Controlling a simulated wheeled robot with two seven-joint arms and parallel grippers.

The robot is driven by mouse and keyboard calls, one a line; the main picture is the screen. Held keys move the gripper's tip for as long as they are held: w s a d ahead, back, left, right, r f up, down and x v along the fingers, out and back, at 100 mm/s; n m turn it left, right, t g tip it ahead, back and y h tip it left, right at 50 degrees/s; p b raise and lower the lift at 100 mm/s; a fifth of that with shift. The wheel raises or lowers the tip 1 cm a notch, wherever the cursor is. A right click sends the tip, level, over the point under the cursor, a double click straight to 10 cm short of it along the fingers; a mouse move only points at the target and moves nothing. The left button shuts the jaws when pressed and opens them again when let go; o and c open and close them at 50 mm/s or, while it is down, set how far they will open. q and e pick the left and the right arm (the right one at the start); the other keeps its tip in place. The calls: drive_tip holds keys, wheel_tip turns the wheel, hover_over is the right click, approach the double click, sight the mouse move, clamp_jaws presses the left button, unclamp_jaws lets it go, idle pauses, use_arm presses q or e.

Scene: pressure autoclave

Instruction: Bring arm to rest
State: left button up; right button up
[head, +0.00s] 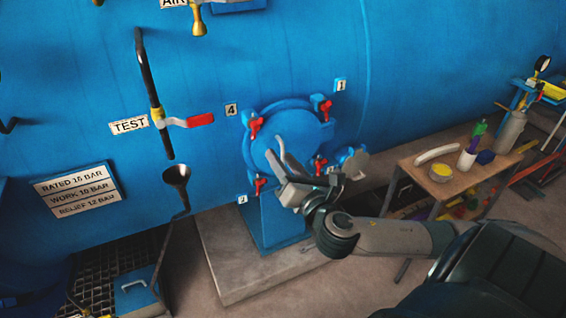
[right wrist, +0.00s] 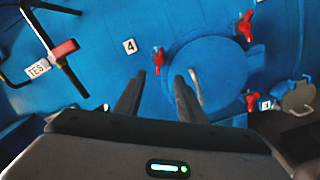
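My right arm (head: 400,238) reaches in from the right in the head view. Its gripper (head: 280,166) is in front of the round blue hatch door (head: 263,150). In the right wrist view the two dark fingers of this gripper (right wrist: 157,88) stand apart with nothing between them. A pale curved handle (right wrist: 196,86) on the door (right wrist: 205,72) shows just right of the right finger. I cannot tell whether the finger touches it. My left gripper is not in view.
Red clamps (head: 255,127) ring the hatch on the big blue vessel (head: 300,50). A red-handled test valve (head: 200,120) and a black funnel (head: 176,177) are left. A small bench (head: 465,190) with bottles stands right. A concrete plinth (head: 235,285) lies below.

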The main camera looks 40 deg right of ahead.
idle(0.5)
drive_tip(key=s+d+f+m+g+b, duration=0.1)
drive_tip(key=d+f+m+g+b, duration=0.25)
drive_tip(key=f, duration=1.85)
drive_tip(key=s+d+f+m+g+b, duration=0.1)
drive_tip(key=d+f+m+g, duration=0.35)
drive_tip(key=f, duration=1.75)
drive_tip(key=s+a+f+m+g+y+b, duration=0.1)
drive_tip(key=s+a+f+m+g, duration=0.3)
drive_tip(key=s+f, duration=0.85)
drive_tip(key=s+a+f+m+g+y+b, duration=0.15)
drive_tip(key=s+a+f+m, duration=0.6)
drive_tip(key=f, duration=0.85)
drive_tip(key=s+a+f+m+g, duration=0.1)
drive_tip(key=s+a+f, duration=0.2)
drive_tip(key=s, duration=0.5)
drive_tip(key=s+a+f+m+g+y+b, duration=0.1)
drive_tip(key=s+a+f+m, duration=0.1)
drive_tip(key=s, duration=0.6)
drive_tip(key=s+a+f+m+g+b, duration=0.1)
drive_tip(key=s+a+f+m, duration=0.1)
drive_tip(key=s+a+f, duration=0.2)
drive_tip(key=s+f, duration=0.2)
drive_tip(key=s, duration=0.2)
drive_tip(key=shift+s+a+f, duration=0.25)
drive_tip(key=shift+a, duration=0.1)
